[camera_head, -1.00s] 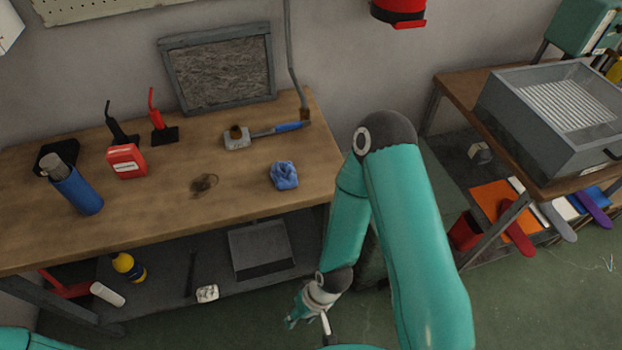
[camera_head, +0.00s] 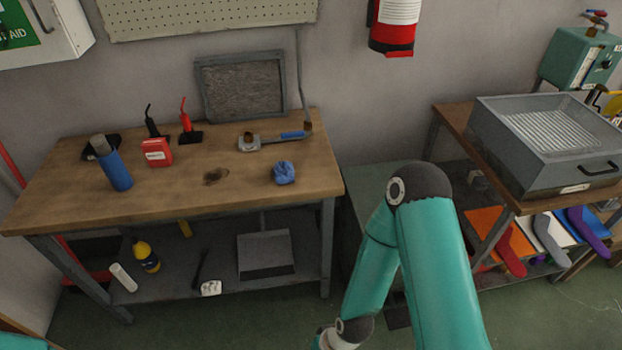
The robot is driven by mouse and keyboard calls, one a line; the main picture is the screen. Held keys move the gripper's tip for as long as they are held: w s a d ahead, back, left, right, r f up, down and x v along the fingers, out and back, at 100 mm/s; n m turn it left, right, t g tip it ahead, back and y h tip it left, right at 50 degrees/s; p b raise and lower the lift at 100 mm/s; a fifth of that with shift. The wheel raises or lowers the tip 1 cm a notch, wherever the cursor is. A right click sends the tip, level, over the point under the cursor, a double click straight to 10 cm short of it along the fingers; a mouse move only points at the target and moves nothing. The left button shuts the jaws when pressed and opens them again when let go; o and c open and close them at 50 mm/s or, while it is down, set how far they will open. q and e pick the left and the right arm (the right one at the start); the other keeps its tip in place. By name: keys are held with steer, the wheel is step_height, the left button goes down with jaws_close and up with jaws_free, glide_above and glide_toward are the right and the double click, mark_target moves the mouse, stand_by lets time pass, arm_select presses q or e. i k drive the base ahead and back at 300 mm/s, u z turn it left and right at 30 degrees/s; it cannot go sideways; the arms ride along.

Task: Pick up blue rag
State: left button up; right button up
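The blue rag (camera_head: 284,173) lies crumpled on the right part of the wooden workbench top (camera_head: 130,207), near its front edge. My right arm reaches down in front of the bench on the right side. Its wrist shows at the bottom edge, and its gripper is below the picture. Only a small teal piece of my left arm shows at the bottom left corner; its gripper is out of view. Nothing touches the rag.
A metal tray box (camera_head: 488,150) sits on the right table. The bench around the rag is clear.

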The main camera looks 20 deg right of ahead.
mark_target(282, 172)
steer(key=u, duration=0.2)
steer(key=i, duration=0.85)
steer(key=z, duration=0.05)
